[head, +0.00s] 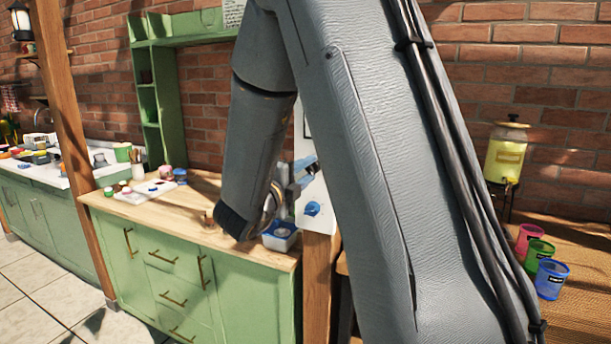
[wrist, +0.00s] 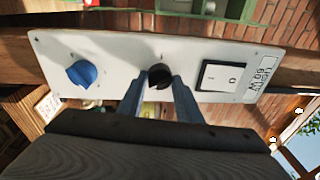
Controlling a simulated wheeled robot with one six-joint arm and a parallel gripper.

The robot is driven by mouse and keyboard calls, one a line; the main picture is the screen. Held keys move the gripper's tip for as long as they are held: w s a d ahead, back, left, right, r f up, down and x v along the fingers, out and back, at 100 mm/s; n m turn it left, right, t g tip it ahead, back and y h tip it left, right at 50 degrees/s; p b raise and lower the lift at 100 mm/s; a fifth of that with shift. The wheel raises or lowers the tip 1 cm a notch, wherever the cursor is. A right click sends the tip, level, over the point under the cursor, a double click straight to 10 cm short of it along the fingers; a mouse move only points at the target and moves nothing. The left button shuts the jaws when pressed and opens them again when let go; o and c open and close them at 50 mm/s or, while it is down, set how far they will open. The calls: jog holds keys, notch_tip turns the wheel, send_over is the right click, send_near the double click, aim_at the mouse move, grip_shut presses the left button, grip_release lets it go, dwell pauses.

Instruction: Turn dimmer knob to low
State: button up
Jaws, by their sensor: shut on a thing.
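A white control panel (wrist: 118,82) spans the wrist view, with a blue knob (wrist: 82,73) at left, a black knob (wrist: 158,75) in the middle and a rocker switch (wrist: 219,77) at right. My gripper (wrist: 160,84) has one finger on each side of the black knob and is shut on it. The fingers hide part of that knob. No readable label shows which knob is the dimmer. In the head view the panel (head: 313,190) is on a wooden post, partly behind my arm, with the blue knob (head: 312,208) showing. My gripper (head: 306,172) is at the panel above it.
A green cabinet (head: 165,262) with a wooden top stands left of the post (head: 317,275). A blue-and-white container (head: 280,234) is on its right end. At right, a yellow dispenser (head: 505,155) and several coloured cups, including a blue one (head: 552,280), stand on another surface.

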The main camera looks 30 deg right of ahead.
jog(key=n+t, duration=0.1)
jog(key=n, duration=0.6)
jog(key=shift+s+d+f, duration=0.1)
jog(key=n, duration=0.3)
jog(key=shift+n+t+y, duration=0.3)
jog(key=shift+n, duration=0.1)
jog(key=shift+s+d+n+p, duration=0.1)
jog(key=shift+n+p, duration=0.35)
jog(key=shift+n, duration=1.05)
jog(key=shift+f, duration=0.1)
jog(key=o, duration=1)
jog(key=shift+o, duration=0.2)
